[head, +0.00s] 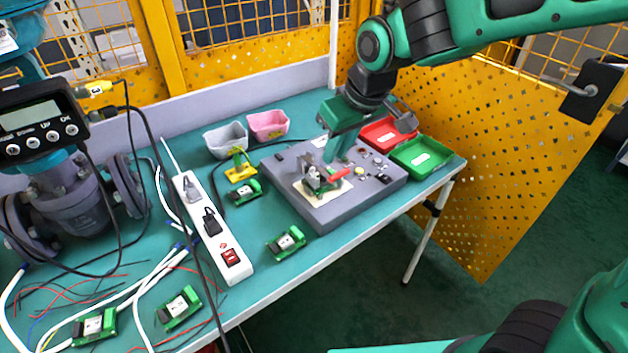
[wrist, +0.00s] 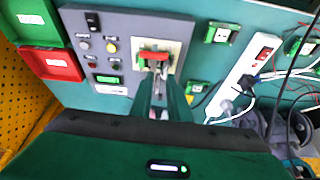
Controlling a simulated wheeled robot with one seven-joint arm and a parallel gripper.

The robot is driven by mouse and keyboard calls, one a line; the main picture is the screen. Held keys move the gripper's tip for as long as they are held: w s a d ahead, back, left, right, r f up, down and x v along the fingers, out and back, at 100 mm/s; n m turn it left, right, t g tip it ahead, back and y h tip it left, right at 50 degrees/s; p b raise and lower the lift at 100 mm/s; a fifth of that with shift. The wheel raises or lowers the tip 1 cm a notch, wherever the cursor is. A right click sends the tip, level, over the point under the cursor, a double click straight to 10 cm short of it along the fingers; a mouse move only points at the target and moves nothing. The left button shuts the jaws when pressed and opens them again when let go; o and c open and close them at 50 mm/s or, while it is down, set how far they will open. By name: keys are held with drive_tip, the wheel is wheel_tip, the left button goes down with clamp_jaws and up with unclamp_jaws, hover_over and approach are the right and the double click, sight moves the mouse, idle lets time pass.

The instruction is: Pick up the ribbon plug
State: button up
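My gripper (head: 338,152) points down at the fixture (head: 322,188) on the grey control box (head: 345,212). The fixture has a pale base plate and a red part (head: 340,174). In the wrist view, the green fingers of my gripper (wrist: 160,82) reach towards the same red part (wrist: 154,55). A narrow grey and whitish strip shows between the fingers. I cannot tell whether it is the ribbon plug or part of the fixture, nor whether the fingers grip it. I cannot make out the ribbon plug for certain in either view.
A red tray (head: 378,133) and a green tray (head: 422,153) stand behind the box on the right. Grey (head: 226,140) and pink (head: 268,125) bins stand behind left. A white power strip (head: 212,228), cables and several green modules lie left. A yellow mesh fence (head: 480,180) borders the table.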

sight(315, 178)
drive_tip(key=shift+a+x, duration=0.25)
drive_tip(key=shift+x, duration=1.6)
drive_tip(key=shift+a+x, duration=0.3)
drive_tip(key=shift+x, duration=1.55)
drive_tip(key=shift+a+x, duration=0.25)
drive_tip(key=shift+x, duration=1.6)
drive_tip(key=shift+r, duration=0.2)
clamp_jaws()
